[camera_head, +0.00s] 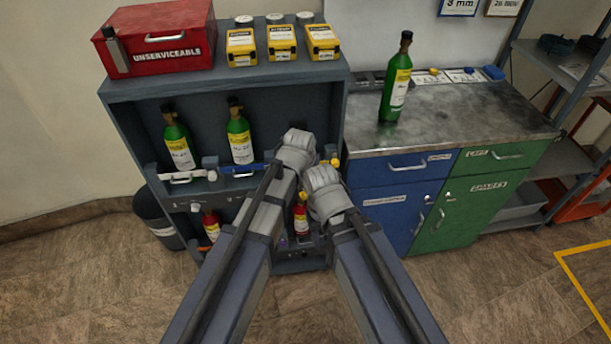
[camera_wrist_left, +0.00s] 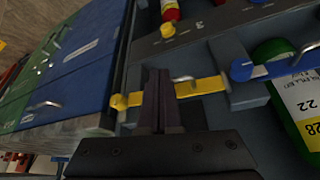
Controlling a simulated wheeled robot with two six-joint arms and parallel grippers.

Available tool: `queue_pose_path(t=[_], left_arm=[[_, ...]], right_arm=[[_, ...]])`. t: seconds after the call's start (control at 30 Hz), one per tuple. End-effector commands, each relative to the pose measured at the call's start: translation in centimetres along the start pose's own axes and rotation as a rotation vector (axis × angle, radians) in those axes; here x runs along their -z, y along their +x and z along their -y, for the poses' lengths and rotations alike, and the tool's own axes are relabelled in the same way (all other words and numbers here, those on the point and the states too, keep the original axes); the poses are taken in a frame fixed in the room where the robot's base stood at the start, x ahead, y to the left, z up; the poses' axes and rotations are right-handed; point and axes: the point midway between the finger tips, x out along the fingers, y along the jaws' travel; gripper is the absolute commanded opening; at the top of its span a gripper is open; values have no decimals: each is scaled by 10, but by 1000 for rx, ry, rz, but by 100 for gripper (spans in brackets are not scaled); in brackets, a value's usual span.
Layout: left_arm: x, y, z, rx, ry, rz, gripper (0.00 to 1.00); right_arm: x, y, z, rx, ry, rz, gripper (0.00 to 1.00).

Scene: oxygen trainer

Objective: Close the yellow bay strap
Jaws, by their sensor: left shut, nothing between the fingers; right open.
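The yellow strap (camera_wrist_left: 202,87) shows in the left wrist view, running across the bay front, with a metal handle on it. A yellow knob (camera_wrist_left: 119,102) is at its far end, near the shelf's corner post. My left gripper's fingers (camera_wrist_left: 160,88) are shut and empty, and they cover the strap's middle; I cannot tell whether they touch it. In the head view my left gripper (camera_head: 297,146) and right gripper (camera_head: 322,180) hide most of the yellow bay; only a yellow knob (camera_head: 335,162) shows beside them. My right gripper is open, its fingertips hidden.
A blue strap (camera_head: 244,170) crosses the neighbouring bay, in front of a green bottle (camera_head: 240,142). Red bottles (camera_head: 301,218) stand on the lower shelf. A workbench (camera_head: 450,122) with another green bottle (camera_head: 397,85) stands close on the right. My two arms are close together.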

Motion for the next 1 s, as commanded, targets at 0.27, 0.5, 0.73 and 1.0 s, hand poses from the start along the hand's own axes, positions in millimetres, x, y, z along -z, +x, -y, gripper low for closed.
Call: queue_pose_path(t=[0.27, 0.5, 0.73, 1.0], left_arm=[[7, 3, -2, -1, 1, 0, 0], [8, 4, -3, -1, 1, 0, 0], [8, 4, -3, -1, 1, 0, 0], [4, 3, -2, -1, 1, 0, 0]], right_arm=[[0, 0, 0, 0, 0, 0, 50], [0, 0, 0, 0, 0, 0, 50], [0, 0, 0, 0, 0, 0, 50], [0, 1, 0, 0, 0, 0, 50]])
